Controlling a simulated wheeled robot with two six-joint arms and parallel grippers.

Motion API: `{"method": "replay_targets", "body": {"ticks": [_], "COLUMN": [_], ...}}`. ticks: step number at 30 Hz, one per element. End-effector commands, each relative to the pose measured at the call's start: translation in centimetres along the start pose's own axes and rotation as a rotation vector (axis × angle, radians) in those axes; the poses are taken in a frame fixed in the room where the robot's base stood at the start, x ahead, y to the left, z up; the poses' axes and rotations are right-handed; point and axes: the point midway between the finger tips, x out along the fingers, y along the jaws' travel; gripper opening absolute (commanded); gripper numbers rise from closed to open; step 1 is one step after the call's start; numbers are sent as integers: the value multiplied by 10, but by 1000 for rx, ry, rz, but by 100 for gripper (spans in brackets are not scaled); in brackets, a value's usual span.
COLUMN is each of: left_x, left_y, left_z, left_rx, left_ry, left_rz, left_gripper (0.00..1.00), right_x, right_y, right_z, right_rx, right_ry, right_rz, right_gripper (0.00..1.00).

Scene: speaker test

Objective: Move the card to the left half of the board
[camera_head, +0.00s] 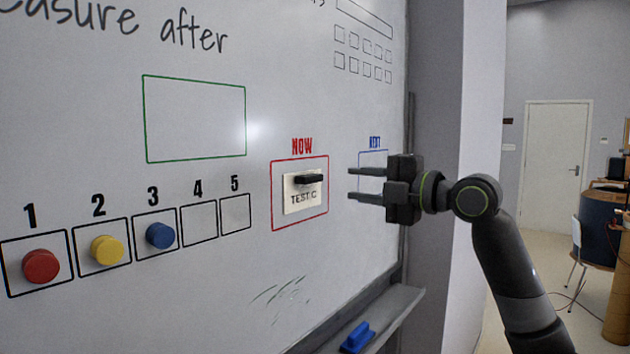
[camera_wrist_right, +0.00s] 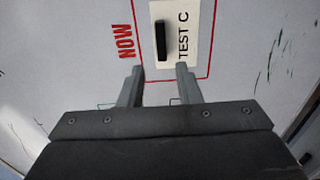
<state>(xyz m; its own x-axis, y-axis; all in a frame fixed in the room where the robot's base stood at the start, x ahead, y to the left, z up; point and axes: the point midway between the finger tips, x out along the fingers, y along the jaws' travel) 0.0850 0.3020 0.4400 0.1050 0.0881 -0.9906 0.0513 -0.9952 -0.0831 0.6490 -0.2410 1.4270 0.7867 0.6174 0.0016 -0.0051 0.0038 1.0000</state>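The card (camera_head: 304,197) is cream, reads "TEST C" and has a black bar-shaped handle on it. It is on the whiteboard (camera_head: 190,270) inside the red box marked NOW. In the right wrist view the card (camera_wrist_right: 201,15) is ahead of the fingertips, with its black handle roughly in line with the gap between them. My right gripper (camera_head: 352,184) is open and empty, to the right of the card and apart from it. It covers part of the blue box marked NEXT. My left gripper is not in view.
Red (camera_head: 40,266), yellow (camera_head: 107,249) and blue (camera_head: 160,236) round magnets sit in boxes 1, 2 and 3; boxes 4 and 5 are empty. An empty green outline (camera_head: 195,119) is above. A blue eraser (camera_head: 357,337) lies on the ledge below the board.

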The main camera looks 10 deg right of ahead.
Motion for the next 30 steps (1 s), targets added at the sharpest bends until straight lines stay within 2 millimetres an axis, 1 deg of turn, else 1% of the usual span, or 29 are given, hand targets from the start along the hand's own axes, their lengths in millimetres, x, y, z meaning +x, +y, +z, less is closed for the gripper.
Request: {"method": "replay_targets", "body": {"ticks": [12,18,24,30], "left_x": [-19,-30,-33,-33], "left_y": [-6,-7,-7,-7], "left_z": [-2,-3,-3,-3], "left_rx": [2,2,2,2], "left_ry": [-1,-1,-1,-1], "left_rz": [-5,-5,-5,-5], "left_gripper": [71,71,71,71], "right_x": [59,82,93,95], "right_y": [2,1,0,-1], "right_z": [0,1,1,1], "right_rx": [9,8,6,5], "right_ry": [0,-1,-3,-3], "right_rz": [0,-2,0,0], "right_gripper": [31,31,31,31]}}
